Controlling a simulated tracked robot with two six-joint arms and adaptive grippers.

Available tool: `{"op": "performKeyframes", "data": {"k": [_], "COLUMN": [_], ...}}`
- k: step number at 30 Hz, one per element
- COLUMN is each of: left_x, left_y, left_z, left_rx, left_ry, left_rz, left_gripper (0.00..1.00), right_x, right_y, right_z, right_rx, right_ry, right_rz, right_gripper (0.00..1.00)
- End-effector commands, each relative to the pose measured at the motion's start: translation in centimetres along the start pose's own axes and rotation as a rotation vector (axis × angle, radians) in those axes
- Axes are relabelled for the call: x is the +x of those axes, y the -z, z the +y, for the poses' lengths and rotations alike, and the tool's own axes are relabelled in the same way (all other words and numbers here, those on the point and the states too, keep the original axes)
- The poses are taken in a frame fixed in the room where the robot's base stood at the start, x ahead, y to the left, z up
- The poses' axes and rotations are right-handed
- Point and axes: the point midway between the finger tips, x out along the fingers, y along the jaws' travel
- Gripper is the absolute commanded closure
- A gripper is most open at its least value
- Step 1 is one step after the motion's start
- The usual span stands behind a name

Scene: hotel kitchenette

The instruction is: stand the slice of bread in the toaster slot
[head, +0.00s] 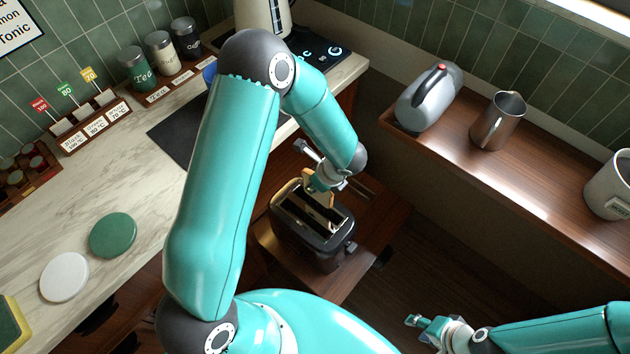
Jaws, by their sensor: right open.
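The black toaster (314,240) stands on a low wooden surface in the middle of the head view, its slots facing up. The tan slice of bread (327,198) is upright at the far end of the toaster's top, at a slot. How deep it sits is hidden. My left gripper (321,184) is right at the slice, reaching down from above. Its fingers are too small and covered to show whether they grip the bread. My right gripper (420,328) is open and empty at the bottom, right of the toaster and well apart from it.
A marble counter (130,190) on the left holds a green disc (113,235), a white disc (64,277) and labelled canisters (161,53).

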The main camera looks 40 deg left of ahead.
Motion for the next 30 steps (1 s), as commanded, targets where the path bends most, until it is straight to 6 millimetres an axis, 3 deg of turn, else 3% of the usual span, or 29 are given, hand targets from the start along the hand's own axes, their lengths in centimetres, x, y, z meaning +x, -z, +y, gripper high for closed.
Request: {"op": "performKeyframes", "data": {"k": [21,30], "left_x": [5.6,7.3], "left_y": [2.4,3.2], "left_z": [0.0,0.0], "left_rx": [0.0,0.001], "left_ry": [0.0,0.001], "left_rz": [0.001,0.0], "left_gripper": [1.0,1.0], "right_x": [3.4,5.8], "right_y": [0.0,0.0], "right_z": [1.2,2.1], "right_rx": [0.0,0.0], "right_ry": [0.0,0.0], "right_rz": [0.0,0.0], "right_gripper": [0.56,0.56]}}
